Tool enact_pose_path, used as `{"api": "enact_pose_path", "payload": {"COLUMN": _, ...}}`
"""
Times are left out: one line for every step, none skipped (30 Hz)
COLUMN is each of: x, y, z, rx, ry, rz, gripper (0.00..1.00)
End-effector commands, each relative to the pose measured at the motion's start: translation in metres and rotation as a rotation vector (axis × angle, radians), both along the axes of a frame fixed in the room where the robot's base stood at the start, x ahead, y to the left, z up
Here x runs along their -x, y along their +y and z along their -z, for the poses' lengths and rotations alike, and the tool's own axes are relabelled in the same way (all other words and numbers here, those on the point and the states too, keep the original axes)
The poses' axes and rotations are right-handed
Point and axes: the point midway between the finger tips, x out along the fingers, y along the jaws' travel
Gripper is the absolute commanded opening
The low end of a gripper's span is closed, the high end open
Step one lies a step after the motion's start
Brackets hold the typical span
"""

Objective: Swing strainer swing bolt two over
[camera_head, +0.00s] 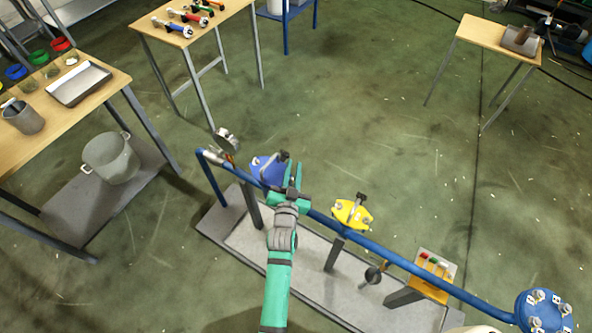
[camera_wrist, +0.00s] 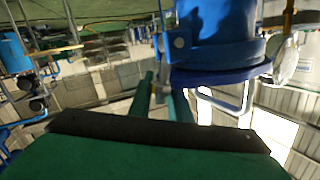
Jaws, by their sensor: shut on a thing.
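The strainer is the blue body with a blue cover (camera_head: 266,170) on the blue pipe, left of centre in the head view. A grey bar handle (camera_head: 276,157) shows on top of it. In the wrist view the strainer body (camera_wrist: 215,35) fills the upper middle, with a thick blue flange and a pale bar handle (camera_wrist: 232,100). My gripper (camera_head: 294,172) is at the strainer's right edge. Its green fingers (camera_wrist: 163,92) are close together beside the flange, shut on a thin part at the rim, apparently a swing bolt (camera_wrist: 161,60). That part is mostly hidden by the fingers.
A yellow-topped fitting (camera_head: 352,214) stands on the same pipe (camera_head: 405,264) to the right. A blue bolted flange (camera_head: 545,311) is at the pipe's right end. A gauge (camera_head: 227,139) rises at the left end.

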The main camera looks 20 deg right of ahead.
Motion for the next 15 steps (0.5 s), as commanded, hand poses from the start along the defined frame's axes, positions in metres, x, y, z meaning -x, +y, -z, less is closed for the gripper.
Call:
{"api": "enact_pose_path", "payload": {"x": -0.0019, "y": 0.0014, "z": -0.0021, "rx": 0.019, "ry": 0.02, "rz": -0.001, "gripper": 0.0}}
{"api": "enact_pose_path", "payload": {"x": -0.0027, "y": 0.0022, "z": -0.0021, "rx": 0.027, "ry": 0.03, "rz": -0.001, "gripper": 0.0}}
{"api": "enact_pose_path", "payload": {"x": -0.0032, "y": 0.0029, "z": -0.0021, "rx": 0.037, "ry": 0.042, "rz": -0.001, "gripper": 0.0}}
{"api": "enact_pose_path", "payload": {"x": -0.0035, "y": 0.0031, "z": -0.0021, "rx": 0.042, "ry": 0.047, "rz": -0.002, "gripper": 0.0}}
{"api": "enact_pose_path", "payload": {"x": -0.0036, "y": 0.0032, "z": -0.002, "rx": 0.045, "ry": 0.051, "rz": -0.002, "gripper": 0.0}}
{"api": "enact_pose_path", "payload": {"x": -0.0036, "y": 0.0029, "z": -0.0019, "rx": 0.046, "ry": 0.053, "rz": -0.001, "gripper": 0.0}}
{"api": "enact_pose_path", "payload": {"x": -0.0035, "y": 0.0027, "z": -0.0019, "rx": 0.046, "ry": 0.053, "rz": 0.0, "gripper": 0.0}}
{"api": "enact_pose_path", "payload": {"x": -0.0035, "y": 0.0027, "z": -0.0019, "rx": 0.046, "ry": 0.053, "rz": -0.001, "gripper": 0.0}}
{"api": "enact_pose_path", "payload": {"x": -0.0035, "y": 0.0027, "z": -0.0019, "rx": 0.045, "ry": 0.053, "rz": -0.001, "gripper": 0.0}}
{"api": "enact_pose_path", "payload": {"x": -0.0035, "y": 0.0027, "z": -0.0019, "rx": 0.046, "ry": 0.052, "rz": -0.001, "gripper": 0.0}}
{"api": "enact_pose_path", "payload": {"x": -0.0035, "y": 0.0027, "z": -0.002, "rx": 0.046, "ry": 0.052, "rz": -0.001, "gripper": 0.0}}
{"api": "enact_pose_path", "payload": {"x": -0.0035, "y": 0.0027, "z": -0.002, "rx": 0.045, "ry": 0.051, "rz": -0.001, "gripper": 0.0}}
{"api": "enact_pose_path", "payload": {"x": -0.0035, "y": 0.0027, "z": -0.002, "rx": 0.045, "ry": 0.051, "rz": -0.001, "gripper": 0.19}}
{"api": "enact_pose_path", "payload": {"x": -0.0035, "y": 0.0027, "z": -0.002, "rx": 0.045, "ry": 0.051, "rz": -0.001, "gripper": 0.26}}
{"api": "enact_pose_path", "payload": {"x": -0.0035, "y": 0.0027, "z": -0.0019, "rx": 0.045, "ry": 0.051, "rz": -0.001, "gripper": 0.26}}
